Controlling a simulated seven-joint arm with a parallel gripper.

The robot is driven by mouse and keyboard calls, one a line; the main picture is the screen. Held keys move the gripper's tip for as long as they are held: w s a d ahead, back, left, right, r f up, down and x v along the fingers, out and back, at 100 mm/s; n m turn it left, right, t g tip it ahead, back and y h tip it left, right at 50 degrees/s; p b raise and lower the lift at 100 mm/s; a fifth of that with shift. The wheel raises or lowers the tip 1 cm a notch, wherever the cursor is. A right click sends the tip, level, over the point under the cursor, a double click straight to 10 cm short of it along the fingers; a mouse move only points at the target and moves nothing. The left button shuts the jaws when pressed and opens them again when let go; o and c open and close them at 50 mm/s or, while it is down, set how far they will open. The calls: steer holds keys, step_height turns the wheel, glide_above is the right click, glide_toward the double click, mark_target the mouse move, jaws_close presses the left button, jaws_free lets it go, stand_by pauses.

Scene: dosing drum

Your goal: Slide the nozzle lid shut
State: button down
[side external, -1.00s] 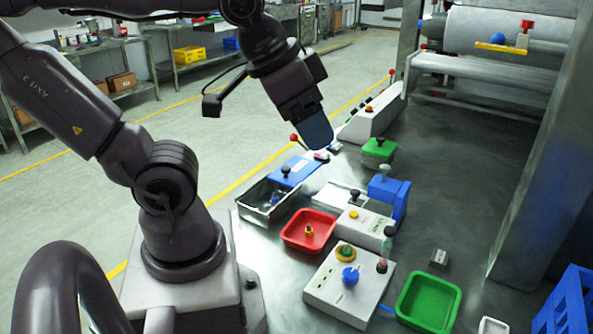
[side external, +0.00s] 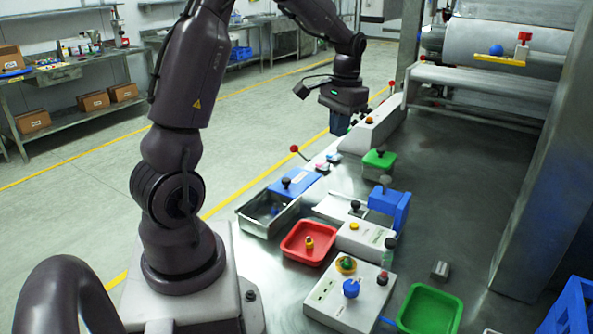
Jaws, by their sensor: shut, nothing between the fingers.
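My gripper (side external: 340,124) hangs at the far end of the bench, pointing down near a long white console (side external: 372,132). It is small in view, looks shut and holds nothing I can see. I cannot tell for certain which part is the nozzle lid. My gripper is apart from all of these.
A red tray (side external: 292,249) holds a small yellow piece. A white box with a blue knob (side external: 351,288) stands in front, left of a green tray (side external: 430,310). A green box (side external: 379,160) stands farther back. A red-tipped lever (side external: 294,149) rises at the left edge. The right bench is mostly clear.

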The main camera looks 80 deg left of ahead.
steer(key=a+f+g+h, duration=0.1)
steer(key=a+f+g, duration=0.1)
steer(key=a+f, duration=1)
steer(key=m, duration=0.1)
glide_toward(291, 186)
steer(key=shift+g, duration=0.3)
steer(key=w+f, duration=0.3)
steer(key=shift+w+a, duration=0.1)
steer(key=shift+a, duration=0.3)
steer(key=s, duration=0.1)
steer(key=s+f, duration=0.1)
steer(key=shift+s+d+f, duration=0.2)
steer(key=shift+s+d, duration=0.05)
steer(key=shift+d, duration=0.15)
steer(key=shift+s+d+f, duration=0.15)
steer(key=shift+s+d, duration=0.05)
steer(key=shift+s, duration=0.55)
